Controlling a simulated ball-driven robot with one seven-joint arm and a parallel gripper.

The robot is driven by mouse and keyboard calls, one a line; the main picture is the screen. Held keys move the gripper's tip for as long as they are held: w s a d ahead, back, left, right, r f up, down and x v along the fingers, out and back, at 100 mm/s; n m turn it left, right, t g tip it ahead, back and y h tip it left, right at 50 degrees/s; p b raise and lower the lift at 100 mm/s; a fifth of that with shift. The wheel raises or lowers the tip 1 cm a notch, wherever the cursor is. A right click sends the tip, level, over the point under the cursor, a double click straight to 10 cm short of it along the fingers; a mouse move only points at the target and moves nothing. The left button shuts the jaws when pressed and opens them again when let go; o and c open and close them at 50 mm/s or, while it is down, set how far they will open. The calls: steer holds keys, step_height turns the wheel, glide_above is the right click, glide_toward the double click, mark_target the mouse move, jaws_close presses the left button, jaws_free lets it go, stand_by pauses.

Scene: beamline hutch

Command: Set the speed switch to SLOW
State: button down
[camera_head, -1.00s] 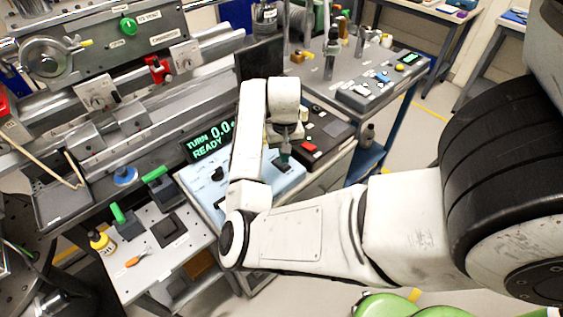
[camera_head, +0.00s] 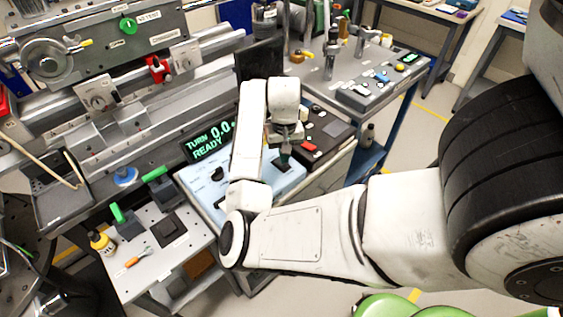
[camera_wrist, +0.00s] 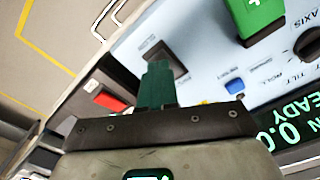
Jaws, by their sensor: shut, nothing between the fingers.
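My gripper (camera_wrist: 158,85) is shut and empty, its teal fingertips together. In the wrist view the tips overlap the near side of a dark rocker-like switch (camera_wrist: 172,50) on the light blue panel (camera_wrist: 200,38); I cannot tell whether they touch it. This may be the speed switch, but no SPEED or SLOW label is readable, and its position is unclear. In the head view my gripper (camera_head: 285,150) points down over the right part of the blue panel (camera_head: 205,190), and my arm hides much of the panel.
The wrist view shows a green control (camera_wrist: 258,15), a blue button (camera_wrist: 234,86) and a black knob (camera_wrist: 309,45) on the panel, plus a red switch (camera_wrist: 110,101) beside it. A display (camera_head: 208,140) reads "TURN 0.0 READY". A grey bench (camera_head: 150,245) with tools stands at left.

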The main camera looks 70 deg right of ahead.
steer(key=shift+f+b, duration=0.45)
steer(key=shift+f, duration=0.55)
stand_by(0.4)
steer(key=shift+r, duration=0.15)
step_height(320, 180, up, 7)
steer(key=p, duration=0.7)
steer(key=shift+p, duration=0.35)
steer(key=shift+s, duration=0.1)
stand_by(0.3)
